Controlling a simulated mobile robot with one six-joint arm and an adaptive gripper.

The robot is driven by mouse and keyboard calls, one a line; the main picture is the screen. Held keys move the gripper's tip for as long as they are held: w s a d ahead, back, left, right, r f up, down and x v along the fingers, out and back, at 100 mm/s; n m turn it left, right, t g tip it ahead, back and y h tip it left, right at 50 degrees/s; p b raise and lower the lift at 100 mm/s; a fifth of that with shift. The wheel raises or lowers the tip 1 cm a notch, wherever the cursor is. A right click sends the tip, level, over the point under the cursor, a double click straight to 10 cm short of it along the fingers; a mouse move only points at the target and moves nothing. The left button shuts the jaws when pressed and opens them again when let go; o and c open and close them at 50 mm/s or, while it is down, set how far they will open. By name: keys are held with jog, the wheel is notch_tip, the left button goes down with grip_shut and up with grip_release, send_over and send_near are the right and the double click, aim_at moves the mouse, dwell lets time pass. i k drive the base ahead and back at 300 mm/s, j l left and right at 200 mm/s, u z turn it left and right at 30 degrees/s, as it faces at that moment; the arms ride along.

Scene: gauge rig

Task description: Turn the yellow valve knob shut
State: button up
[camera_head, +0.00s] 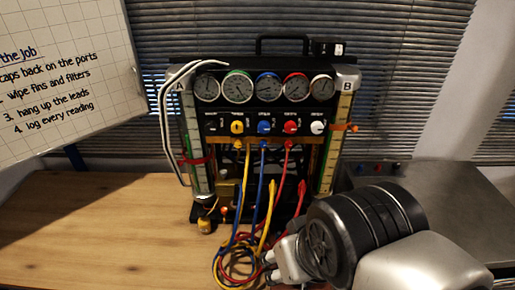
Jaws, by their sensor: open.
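The yellow valve knob (237,127) is on the front panel of the gauge rig (262,105), at the left of a row with a blue knob (264,127), a red knob (290,127) and a white knob (318,127). A yellow hose hangs from below the yellow knob. My gripper (272,267) is at the lower right, below and in front of the rig, near the hoses. It is open and apart from the yellow knob. Much of the gripper is hidden behind my own wrist.
Coiled yellow, red and blue hoses (237,262) lie in front of the rig on the wooden bench (90,235). Several gauges (268,88) sit above the knobs. A whiteboard (60,75) stands at the left. The bench's left part is clear.

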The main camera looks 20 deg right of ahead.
aim_at(237, 127)
jog(key=k+j, duration=0.2)
jog(key=j, duration=0.2)
jog(key=k+j, duration=0.2)
jog(key=j, duration=0.25)
jog(key=k+j, duration=0.2)
jog(key=j, duration=0.2)
jog(key=i+z, duration=0.05)
